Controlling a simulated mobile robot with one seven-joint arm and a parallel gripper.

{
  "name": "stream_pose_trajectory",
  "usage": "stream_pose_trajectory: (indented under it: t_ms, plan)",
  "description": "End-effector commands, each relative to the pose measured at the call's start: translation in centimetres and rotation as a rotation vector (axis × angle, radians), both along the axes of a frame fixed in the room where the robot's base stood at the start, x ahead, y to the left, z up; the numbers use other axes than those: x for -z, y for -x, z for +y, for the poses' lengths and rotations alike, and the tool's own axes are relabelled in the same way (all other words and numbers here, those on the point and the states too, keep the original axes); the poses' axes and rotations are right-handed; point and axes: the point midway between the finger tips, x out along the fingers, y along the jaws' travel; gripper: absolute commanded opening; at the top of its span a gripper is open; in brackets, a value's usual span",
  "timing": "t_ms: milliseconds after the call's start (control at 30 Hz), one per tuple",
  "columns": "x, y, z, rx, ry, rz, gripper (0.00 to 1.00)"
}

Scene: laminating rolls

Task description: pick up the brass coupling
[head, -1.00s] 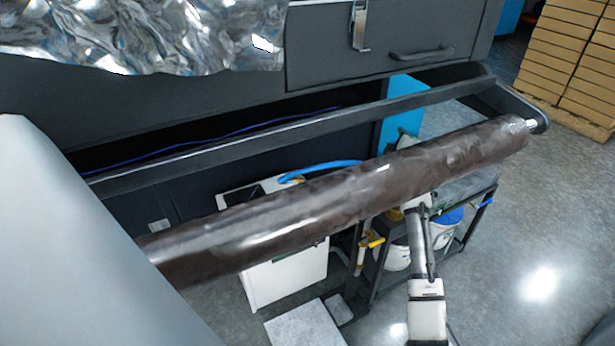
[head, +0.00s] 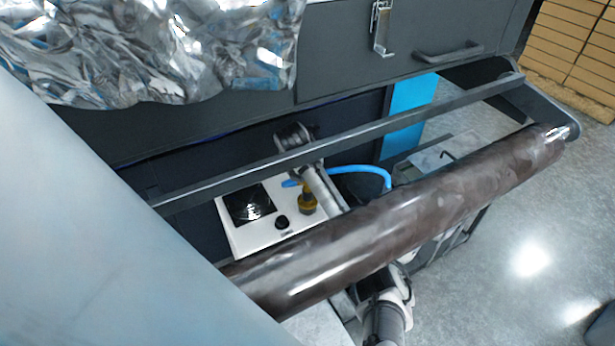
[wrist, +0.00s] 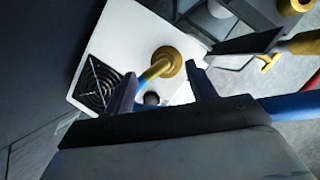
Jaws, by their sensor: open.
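The brass coupling (head: 307,203) stands on top of a white box (head: 238,236), with a short blue end beside it. In the wrist view the brass coupling (wrist: 172,62) shows round and gold, with the blue piece running from its lower left. My gripper (wrist: 163,76) is open, its two dark fingers pointing at the box. The coupling appears between and just beyond the fingertips; contact cannot be told. In the head view my arm passes under the brown roll and up past the coupling; the gripper's fingers cannot be made out there.
A long brown roll (head: 420,217) and a dark bar (head: 400,115) cross above the box. The box bears a fan grille (head: 249,203) and a black knob (head: 282,222). A blue hose (head: 372,171) curves to the right. Crumpled silver film (head: 150,50) hangs at upper left.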

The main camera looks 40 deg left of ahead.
Motion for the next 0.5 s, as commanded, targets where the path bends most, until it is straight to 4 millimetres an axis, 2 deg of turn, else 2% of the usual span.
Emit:
stream_pose_trajectory:
  t_ms: [100, 367, 500]
  plan:
    - [1.8, -0.6, 0.3, 0.001, 0.0, 0.002, 0.56]
    - [3.6, -1.2, 0.3, 0.001, -0.001, 0.002, 0.56]
    - [5.7, -1.6, 0.0, 0.003, 0.0, 0.003, 0.56]
